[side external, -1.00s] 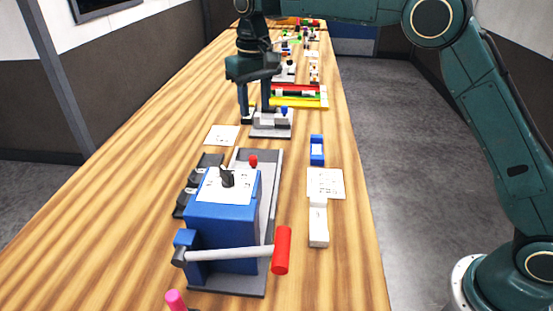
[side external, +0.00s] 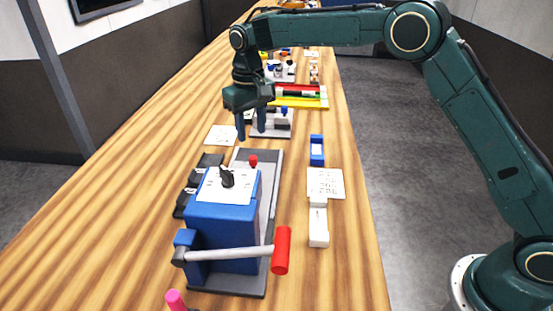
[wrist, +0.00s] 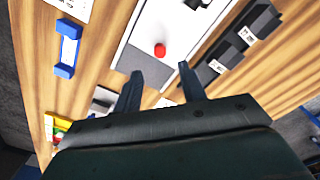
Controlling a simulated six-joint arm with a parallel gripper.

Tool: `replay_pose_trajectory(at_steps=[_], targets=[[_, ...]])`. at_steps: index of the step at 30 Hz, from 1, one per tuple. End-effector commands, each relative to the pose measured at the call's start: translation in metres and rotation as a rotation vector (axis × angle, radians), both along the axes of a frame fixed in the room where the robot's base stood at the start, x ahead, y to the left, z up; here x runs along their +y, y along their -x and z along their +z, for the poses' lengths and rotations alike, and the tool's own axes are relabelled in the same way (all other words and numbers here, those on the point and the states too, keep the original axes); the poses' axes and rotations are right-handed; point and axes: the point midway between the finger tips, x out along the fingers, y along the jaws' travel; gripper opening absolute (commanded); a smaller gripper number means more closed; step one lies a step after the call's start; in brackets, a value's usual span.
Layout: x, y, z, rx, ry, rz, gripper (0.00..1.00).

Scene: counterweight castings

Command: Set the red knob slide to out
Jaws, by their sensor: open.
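The red knob (side external: 253,160) stands on the far part of a grey base plate (side external: 268,192), behind a blue box (side external: 222,225) with a white top card. In the wrist view the red knob (wrist: 160,50) sits on the pale plate, beyond my fingertips and between their lines. My gripper (side external: 251,136) is open and empty, pointing down above the table just past the far end of the plate. In the wrist view my gripper's two fingers (wrist: 161,84) are spread apart, not touching the knob. The slide's markings cannot be read.
The blue box carries a black toggle (side external: 227,177) and a lever with a red handle (side external: 282,250). Black blocks (side external: 186,202) lie left of it. A blue holder (side external: 317,150), a card (side external: 325,183) and a white block (side external: 319,226) lie right. A grey fixture (side external: 273,123) stands behind my gripper.

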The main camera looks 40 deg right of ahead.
Motion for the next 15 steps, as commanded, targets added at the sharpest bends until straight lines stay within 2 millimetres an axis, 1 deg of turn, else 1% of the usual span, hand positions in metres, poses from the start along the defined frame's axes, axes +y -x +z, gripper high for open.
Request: replay_pose_trajectory(at_steps=[1, 9, 15], targets=[[0.000, 0.001, -0.009, 0.004, 0.001, 0.000, 0.41], [0.000, 0.001, -0.050, 0.004, 0.001, 0.000, 0.41], [0.000, 0.000, -0.073, 0.002, 0.001, 0.000, 0.41]])
